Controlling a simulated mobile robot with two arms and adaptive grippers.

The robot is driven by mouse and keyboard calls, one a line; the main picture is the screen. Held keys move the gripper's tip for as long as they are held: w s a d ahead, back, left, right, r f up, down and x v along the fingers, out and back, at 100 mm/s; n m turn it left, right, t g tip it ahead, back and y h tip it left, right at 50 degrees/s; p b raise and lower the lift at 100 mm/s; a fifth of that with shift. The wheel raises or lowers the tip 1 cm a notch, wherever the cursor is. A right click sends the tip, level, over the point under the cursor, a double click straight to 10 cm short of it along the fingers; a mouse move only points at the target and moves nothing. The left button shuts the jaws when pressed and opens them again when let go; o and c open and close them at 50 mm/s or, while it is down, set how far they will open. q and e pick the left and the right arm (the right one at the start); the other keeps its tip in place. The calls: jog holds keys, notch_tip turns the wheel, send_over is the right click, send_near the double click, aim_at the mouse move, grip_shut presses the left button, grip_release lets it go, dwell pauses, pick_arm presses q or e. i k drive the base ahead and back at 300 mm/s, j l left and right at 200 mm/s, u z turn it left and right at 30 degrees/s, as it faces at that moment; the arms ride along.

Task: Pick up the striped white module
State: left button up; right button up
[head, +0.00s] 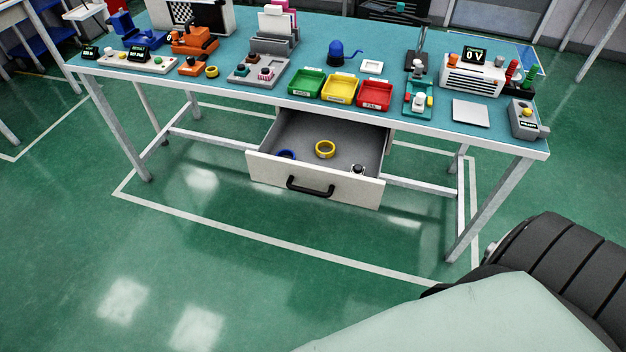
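A small white object with dark parts (358,169) sits in the open drawer (315,184), near its front right corner. It may be the striped white module, but it is too small to make out stripes. A flat white square piece (372,66) lies on the blue-topped table (210,82) behind the bins, and I see no stripes on it. Neither of my grippers is in view. Only pale and black ribbed parts of my own body show at the lower right.
A yellow ring (325,149) and a blue ring (286,155) also lie in the drawer, which juts out below the tabletop. Green (306,83), yellow (340,88) and red (375,94) bins stand above it. The floor in front is clear.

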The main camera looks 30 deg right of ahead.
aim_at(357, 170)
jog(key=z, duration=1.35)
